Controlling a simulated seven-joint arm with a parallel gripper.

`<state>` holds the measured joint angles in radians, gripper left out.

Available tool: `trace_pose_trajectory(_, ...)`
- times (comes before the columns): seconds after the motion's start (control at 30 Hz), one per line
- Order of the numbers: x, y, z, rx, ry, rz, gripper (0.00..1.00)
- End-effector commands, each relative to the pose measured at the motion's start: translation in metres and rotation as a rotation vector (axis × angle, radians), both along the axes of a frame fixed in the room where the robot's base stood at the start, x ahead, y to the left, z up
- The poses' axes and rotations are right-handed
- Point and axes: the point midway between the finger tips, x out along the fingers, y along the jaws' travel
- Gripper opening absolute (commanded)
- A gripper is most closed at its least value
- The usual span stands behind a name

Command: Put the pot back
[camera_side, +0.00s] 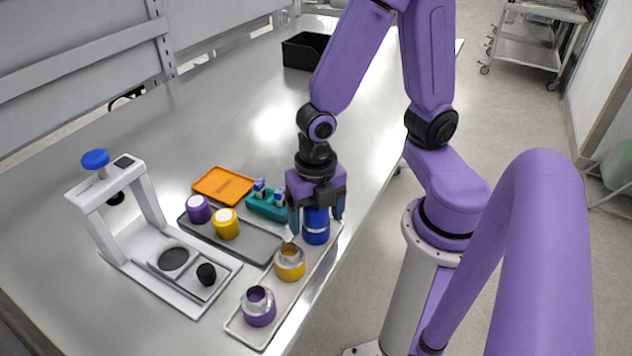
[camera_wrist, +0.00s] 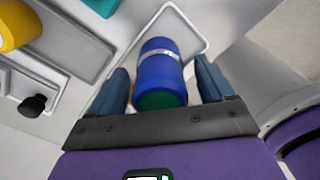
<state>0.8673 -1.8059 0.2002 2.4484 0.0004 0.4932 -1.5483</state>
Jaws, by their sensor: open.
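The blue pot (camera_side: 316,233) stands at the far end of the long pale tray (camera_side: 240,325). In the wrist view the blue pot (camera_wrist: 157,72) shows a silver band around it and a green end facing the camera. My gripper (camera_side: 316,226) is pointed down over it, with one finger on each side. In the wrist view my gripper (camera_wrist: 160,66) is open, with a visible gap between each finger and the pot. A yellow pot (camera_side: 290,265) and a purple pot (camera_side: 259,310), each with a silver ring on top, stand in the same tray.
A dark grey tray (camera_side: 262,247) holds a purple (camera_side: 198,209) and a yellow (camera_side: 226,224) white-topped pot. A teal holder (camera_side: 266,208), an orange tray (camera_side: 223,184) and a white press with a blue knob (camera_side: 95,159) stand nearby. A black bin (camera_side: 303,52) is far back.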

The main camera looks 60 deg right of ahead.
Motion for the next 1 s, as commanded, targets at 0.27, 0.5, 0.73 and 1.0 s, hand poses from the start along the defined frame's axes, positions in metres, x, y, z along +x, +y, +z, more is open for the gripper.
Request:
trace_pose_trajectory(0.27, 0.001, 0.0, 0.038, 0.006, -0.004, -0.001, 0.81)
trace_pose_trajectory(0.5, 0.001, 0.001, 0.075, 0.006, -0.005, -0.001, 0.81)
trace_pose_trajectory(0.73, 0.001, 0.0, 0.1, 0.003, -0.002, -0.001, 0.81)
trace_pose_trajectory(1.0, -0.006, -0.004, 0.106, 0.002, -0.002, -0.127, 0.81)
